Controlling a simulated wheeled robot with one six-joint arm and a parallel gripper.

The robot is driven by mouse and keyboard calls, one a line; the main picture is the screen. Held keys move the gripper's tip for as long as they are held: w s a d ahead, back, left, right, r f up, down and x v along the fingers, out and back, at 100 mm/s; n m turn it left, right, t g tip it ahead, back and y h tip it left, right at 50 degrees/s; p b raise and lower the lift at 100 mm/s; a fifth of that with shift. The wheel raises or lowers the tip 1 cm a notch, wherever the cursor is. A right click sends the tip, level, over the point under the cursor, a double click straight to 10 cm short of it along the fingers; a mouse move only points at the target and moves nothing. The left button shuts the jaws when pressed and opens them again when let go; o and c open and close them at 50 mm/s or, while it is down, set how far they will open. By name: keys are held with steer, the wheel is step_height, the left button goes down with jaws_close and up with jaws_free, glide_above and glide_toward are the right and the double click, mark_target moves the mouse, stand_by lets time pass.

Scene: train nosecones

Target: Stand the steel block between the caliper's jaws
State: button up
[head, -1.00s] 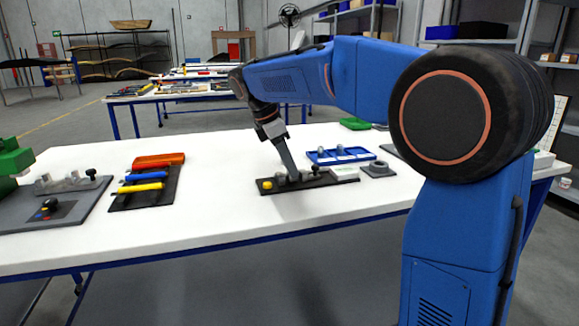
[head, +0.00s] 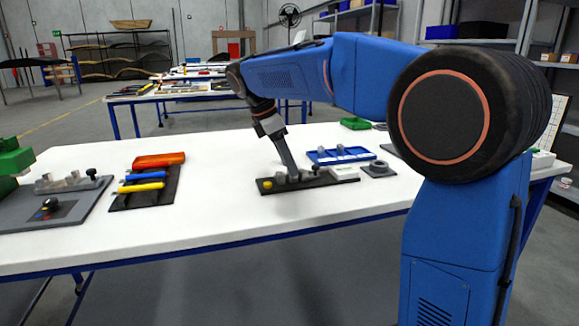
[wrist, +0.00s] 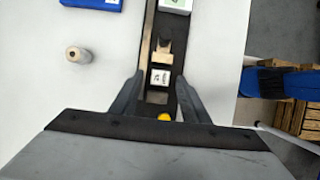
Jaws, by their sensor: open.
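The caliper sits on a dark base (head: 335,182) on the white table, with a yellow knob (head: 267,184) at its left end. In the wrist view I see its long metal bar (wrist: 148,40) and a notched jaw (wrist: 164,48). A small block with a white printed face (wrist: 161,77), apparently the steel block, is beside that jaw, with another metal part (wrist: 157,97) on its other side. Whether it touches either is unclear. My gripper (wrist: 160,103) is open, its fingers apart on either side of the base. In the head view my gripper (head: 293,174) hides part of the caliper.
A blue tray with pegs (head: 325,159) lies behind the caliper, and a grey plate with a ring (head: 378,170) lies to the right. A white box (head: 343,172) is at the base's right end. Tools on a dark mat (head: 150,200) lie left, with clear table between.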

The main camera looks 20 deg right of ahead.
steer(key=v, duration=1.1)
steer(key=s+d+f+m+t+y, duration=0.1)
steer(key=s+d+f+m, duration=0.35)
steer(key=s, duration=0.45)
steer(key=s+d+f+m+t+y, duration=0.15)
steer(key=s+d+f+m, duration=0.3)
steer(key=s, duration=0.45)
steer(key=s+d+f+m+t+y, duration=0.2)
steer(key=s+f+m, duration=0.7)
steer(key=s+f, duration=0.6)
step_height(320, 180, down, 3)
steer(key=shift+s+d+f, duration=0.2)
steer(key=shift+s+d, duration=0.05)
steer(key=shift+d, duration=0.15)
